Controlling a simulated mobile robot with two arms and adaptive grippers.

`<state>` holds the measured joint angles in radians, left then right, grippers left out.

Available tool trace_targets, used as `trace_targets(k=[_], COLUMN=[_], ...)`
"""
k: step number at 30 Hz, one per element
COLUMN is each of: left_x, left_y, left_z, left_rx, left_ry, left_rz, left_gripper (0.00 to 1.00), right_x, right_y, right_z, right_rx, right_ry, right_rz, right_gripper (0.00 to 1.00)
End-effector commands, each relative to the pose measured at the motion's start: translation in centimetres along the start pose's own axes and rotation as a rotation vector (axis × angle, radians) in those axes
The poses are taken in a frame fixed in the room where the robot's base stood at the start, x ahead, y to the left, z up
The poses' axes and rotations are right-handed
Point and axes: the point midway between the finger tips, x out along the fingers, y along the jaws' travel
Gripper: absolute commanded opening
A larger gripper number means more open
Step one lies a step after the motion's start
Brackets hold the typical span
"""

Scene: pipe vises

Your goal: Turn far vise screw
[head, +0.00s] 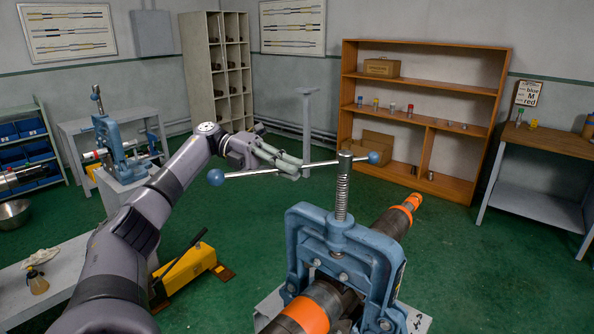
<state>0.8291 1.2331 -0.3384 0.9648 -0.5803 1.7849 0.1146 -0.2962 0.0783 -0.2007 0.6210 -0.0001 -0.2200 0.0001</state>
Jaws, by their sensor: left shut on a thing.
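A blue pipe vise (365,248) stands in front of me, around a dark pipe (393,222) with orange bands. Its upright threaded screw (342,190) rises from the top of the frame. A metal handle bar (325,163) crosses the screw's head, with blue balls at both ends. My left gripper (294,170) is shut on the bar, left of the screw. Another blue vise (112,145) stands farther back at the left on a grey stand, with its screw upright. I cannot tell from the picture which of the two is called far. My right gripper is not in view.
A yellow hand pump (195,268) is on the green floor below my left arm. A grey bench (50,285) with a small bottle is at the lower left. A wooden shelf (425,84) and a workbench (545,140) stand behind at the right. Open floor lies between.

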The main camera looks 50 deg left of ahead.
Motion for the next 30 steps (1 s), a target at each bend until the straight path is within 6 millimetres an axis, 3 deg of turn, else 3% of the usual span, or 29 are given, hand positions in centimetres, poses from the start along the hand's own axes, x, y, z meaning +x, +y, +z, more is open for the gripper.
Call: trace_targets(k=[5, 6, 15, 25, 30], left_x=[-0.2, -0.2, -0.1, 0.0, -0.3], left_y=[-0.3, -0.3, -0.2, -0.3, -2.1], left_z=[0.2, 0.2, 0.1, 0.1, 0.4], left_rx=[0.001, 0.002, 0.001, 0.002, 0.007], left_ry=[-0.010, -0.010, -0.005, -0.003, -0.004], left_rz=[-0.003, -0.003, -0.002, -0.002, -0.003], left_gripper=[0.00, 0.12, 0.31, 0.31, 0.31], right_x=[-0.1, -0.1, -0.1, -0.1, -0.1], right_y=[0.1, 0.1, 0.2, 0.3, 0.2], right_z=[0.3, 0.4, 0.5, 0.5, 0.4], right_rx=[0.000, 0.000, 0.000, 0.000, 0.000], right_ry=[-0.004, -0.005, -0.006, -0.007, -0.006], right_rz=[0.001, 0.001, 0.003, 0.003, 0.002], right_gripper=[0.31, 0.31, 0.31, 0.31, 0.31])
